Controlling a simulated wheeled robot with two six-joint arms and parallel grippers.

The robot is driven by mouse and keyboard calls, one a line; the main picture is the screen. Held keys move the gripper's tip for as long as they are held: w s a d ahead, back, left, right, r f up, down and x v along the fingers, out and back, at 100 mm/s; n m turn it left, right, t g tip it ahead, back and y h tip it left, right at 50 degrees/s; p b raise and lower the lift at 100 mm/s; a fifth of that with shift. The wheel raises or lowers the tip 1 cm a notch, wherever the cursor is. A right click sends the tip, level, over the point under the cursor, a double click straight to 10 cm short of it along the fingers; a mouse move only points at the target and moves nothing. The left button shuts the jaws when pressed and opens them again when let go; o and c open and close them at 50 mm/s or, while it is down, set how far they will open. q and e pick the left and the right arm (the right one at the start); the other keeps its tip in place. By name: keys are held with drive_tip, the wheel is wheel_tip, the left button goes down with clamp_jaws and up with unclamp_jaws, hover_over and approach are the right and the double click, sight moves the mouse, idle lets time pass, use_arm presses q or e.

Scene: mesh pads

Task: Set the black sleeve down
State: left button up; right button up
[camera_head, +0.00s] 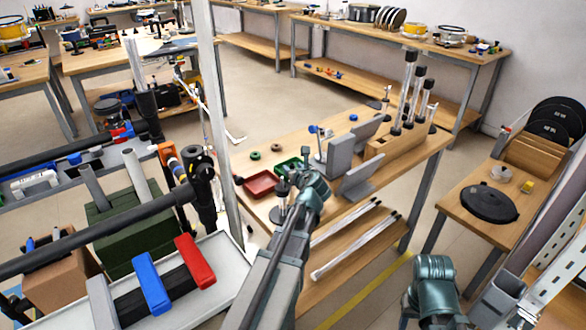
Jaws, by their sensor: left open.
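I cannot tell for sure which dark thing is the black sleeve. A small dark upright piece (283,188) stands on the wooden table, close to the left of my left gripper (312,188). Several clear upright tubes with black caps and black lower collars stand in a wooden block (393,143) at the table's right end. My left gripper is over the near part of the table. It is open, and I see nothing held in it; its fingertips are hard to make out. My right arm's teal end (435,285) is at the lower right; its fingers do not show clearly.
A red tray (261,184), a green tray (288,165) and grey upright plates (341,155) share the table. White rods (350,245) lie on its lower shelf. At lower left, a white tray (205,285) holds red, blue and grey blocks. A grey post (215,110) rises left of the table.

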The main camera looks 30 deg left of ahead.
use_arm(q)
drive_tip(key=p+v, duration=0.4)
drive_tip(key=v, duration=0.8)
drive_tip(key=shift+r, duration=0.1)
